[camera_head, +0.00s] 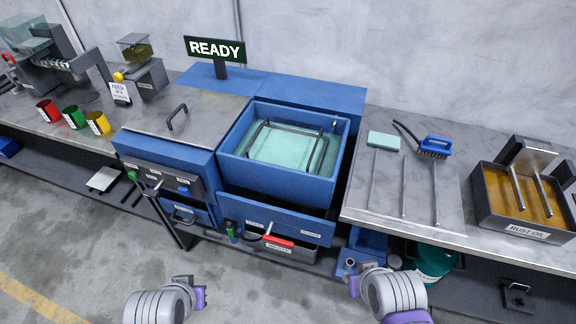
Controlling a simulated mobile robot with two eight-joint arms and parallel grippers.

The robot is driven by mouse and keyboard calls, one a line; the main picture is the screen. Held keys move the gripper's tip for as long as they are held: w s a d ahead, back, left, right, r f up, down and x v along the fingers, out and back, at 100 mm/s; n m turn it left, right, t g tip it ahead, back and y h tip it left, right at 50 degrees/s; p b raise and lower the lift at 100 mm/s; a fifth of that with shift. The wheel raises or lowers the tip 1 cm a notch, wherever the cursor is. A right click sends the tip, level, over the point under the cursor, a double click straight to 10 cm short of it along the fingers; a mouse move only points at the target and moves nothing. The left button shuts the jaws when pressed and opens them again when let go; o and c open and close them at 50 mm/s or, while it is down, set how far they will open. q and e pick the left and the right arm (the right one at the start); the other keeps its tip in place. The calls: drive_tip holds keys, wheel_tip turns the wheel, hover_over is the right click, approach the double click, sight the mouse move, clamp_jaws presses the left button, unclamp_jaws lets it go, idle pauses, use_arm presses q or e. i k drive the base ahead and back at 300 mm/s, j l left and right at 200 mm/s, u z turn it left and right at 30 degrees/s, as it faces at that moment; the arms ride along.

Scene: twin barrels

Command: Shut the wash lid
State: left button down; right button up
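A blue wash station stands in the middle of the bench in the head view. Its right-hand tub (338,165) is uncovered and holds pale teal liquid (280,148) with a dark wire basket (318,155) in it. A flat grey lid (205,115) with a dark loop handle (177,116) lies level over the station's left half. My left gripper (194,291) is low at the front, below and apart from the station. My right gripper (355,286) is low at the front right, also apart from it. Neither gripper's finger gap shows clearly.
A READY sign (215,48) stands behind the station. Red, green and yellow cups (98,123) are at left. A sponge (384,140), blue brush (434,147), rods (404,185) and rust oil tray (482,200) are at right. An open drawer (275,221) juts out below the tub.

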sight(202, 118)
drive_tip(key=z, duration=0.25)
drive_tip(key=i+j+z, duration=0.1)
drive_tip(key=j+z, duration=0.6)
drive_tip(key=j, duration=0.25)
drive_tip(key=j+z, duration=0.15)
drive_tip(key=j, duration=0.95)
drive_tip(key=k+j+z, duration=0.2)
drive_tip(key=j, duration=0.9)
drive_tip(key=i, duration=0.1)
